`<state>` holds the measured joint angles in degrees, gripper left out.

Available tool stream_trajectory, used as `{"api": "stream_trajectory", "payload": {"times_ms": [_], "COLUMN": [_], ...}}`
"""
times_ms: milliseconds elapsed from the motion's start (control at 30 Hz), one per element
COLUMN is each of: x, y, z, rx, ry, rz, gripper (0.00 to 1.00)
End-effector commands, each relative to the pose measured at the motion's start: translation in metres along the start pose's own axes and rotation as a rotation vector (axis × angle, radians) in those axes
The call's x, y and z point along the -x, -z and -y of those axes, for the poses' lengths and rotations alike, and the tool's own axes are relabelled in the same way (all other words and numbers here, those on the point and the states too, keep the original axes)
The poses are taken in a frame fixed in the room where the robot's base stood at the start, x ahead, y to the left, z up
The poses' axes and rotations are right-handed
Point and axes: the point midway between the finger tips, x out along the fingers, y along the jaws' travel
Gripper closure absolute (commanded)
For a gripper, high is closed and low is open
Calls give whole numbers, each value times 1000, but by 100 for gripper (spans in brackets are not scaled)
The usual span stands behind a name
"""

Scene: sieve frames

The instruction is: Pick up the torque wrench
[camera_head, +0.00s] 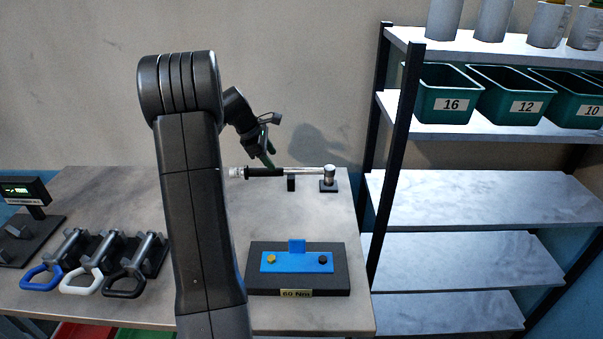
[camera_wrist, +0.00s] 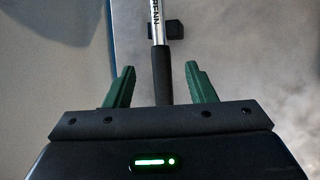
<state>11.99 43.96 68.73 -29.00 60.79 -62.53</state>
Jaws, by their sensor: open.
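The torque wrench (camera_head: 300,171) lies level across the back of the table, its round silver head at the right and its black grip toward the left. It rests on small black supports (camera_head: 291,184). My gripper (camera_head: 268,157) is above the black grip, pointing down. In the wrist view my gripper (camera_wrist: 160,85) is open, with its green fingers on either side of the wrench's black grip (camera_wrist: 163,75). Gaps show between the fingers and the grip. Whether the fingertips are level with the grip in height is unclear.
A black block with a blue plate (camera_head: 297,262), labelled 60 Nm, sits at the table's front. Blue, white and black handled tools (camera_head: 85,265) lie at the left beside a small display (camera_head: 24,191). A shelf rack (camera_head: 480,200) with green bins stands right of the table (camera_head: 340,310).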

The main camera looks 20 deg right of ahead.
Motion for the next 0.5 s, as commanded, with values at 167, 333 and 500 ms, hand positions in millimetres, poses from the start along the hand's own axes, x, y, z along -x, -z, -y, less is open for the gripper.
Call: {"api": "stream_trajectory", "payload": {"times_ms": [167,333,500], "x": [-13,-34,-57], "y": [-1,-7,-8], "z": [0,1,1], "rx": [-1,-1,0], "ry": [2,5,3], "rz": [0,1,0], "gripper": [50,50,50]}}
